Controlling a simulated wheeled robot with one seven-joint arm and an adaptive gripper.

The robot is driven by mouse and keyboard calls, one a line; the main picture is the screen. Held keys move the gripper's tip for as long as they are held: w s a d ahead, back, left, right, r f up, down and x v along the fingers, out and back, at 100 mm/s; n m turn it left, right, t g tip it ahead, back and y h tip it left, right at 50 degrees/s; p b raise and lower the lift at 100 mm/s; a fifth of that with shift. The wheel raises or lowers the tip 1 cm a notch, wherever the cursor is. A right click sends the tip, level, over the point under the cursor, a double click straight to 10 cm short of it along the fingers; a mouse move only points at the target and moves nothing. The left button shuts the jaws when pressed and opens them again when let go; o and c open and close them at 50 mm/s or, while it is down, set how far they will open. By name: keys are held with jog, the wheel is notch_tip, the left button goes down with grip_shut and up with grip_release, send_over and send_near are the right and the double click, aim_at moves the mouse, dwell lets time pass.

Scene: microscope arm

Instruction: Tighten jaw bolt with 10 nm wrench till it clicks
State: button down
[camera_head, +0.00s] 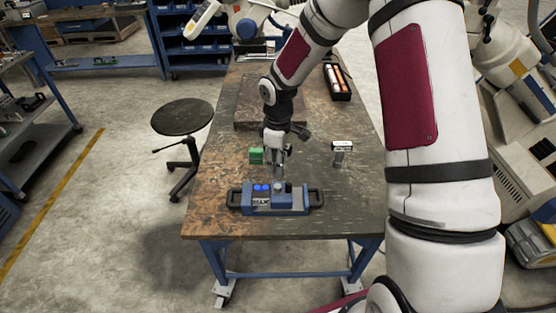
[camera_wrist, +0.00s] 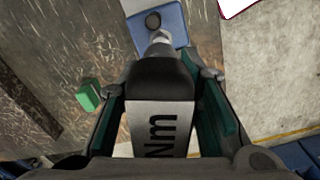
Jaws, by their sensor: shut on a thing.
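My gripper (camera_head: 277,145) points down over the worktable and is shut on a wrench (camera_wrist: 160,125). In the wrist view the wrench has a grey body with black "Nm" lettering and a black section, between the green-lined fingers of my gripper (camera_wrist: 162,82). Its narrow metal end points at the blue jaw fixture (camera_wrist: 172,32). In the head view the blue fixture (camera_head: 260,202) lies near the table's front edge, below my gripper. Whether the wrench's tip touches a bolt is hidden. I cannot read the number before "Nm".
A green block (camera_head: 256,156) is left of my gripper and also shows in the wrist view (camera_wrist: 88,97). A second labelled tool (camera_head: 341,150) stands to the right. A dark tray (camera_head: 338,83) is farther back on the table (camera_head: 220,140). A stool (camera_head: 182,117) stands left.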

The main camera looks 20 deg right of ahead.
jog(key=b, duration=0.1)
send_over(278, 186)
jog(key=shift+f, duration=2.35)
jog(key=shift+f+b, duration=0.5)
jog(key=shift+f, duration=1.1)
jog(key=m, duration=0.4)
